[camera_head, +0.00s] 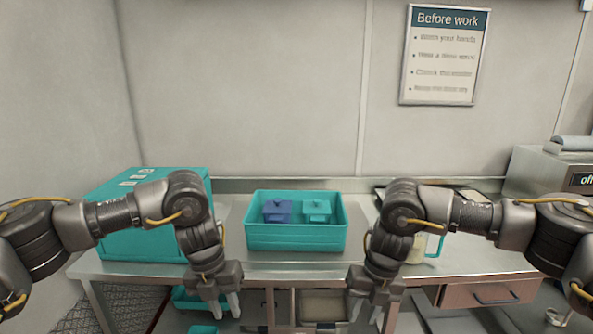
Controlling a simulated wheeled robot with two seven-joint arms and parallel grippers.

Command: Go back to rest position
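My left gripper (226,308) hangs in front of the table's front edge, left of the middle, with its fingers pointing down. Its fingers are apart and nothing shows between them. My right gripper (367,312) hangs the same way, right of the middle. Its fingers are also apart and empty. Both arms are bent and come in from the sides. Both grippers are clear of the objects on the table.
A teal bin (297,238) on the steel table (160,268) holds a blue container (277,211) and a teal container (316,210). A teal cabinet (140,245) stands left. A pitcher (419,247) is partly hidden behind my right arm. A drawer (490,292) is at right.

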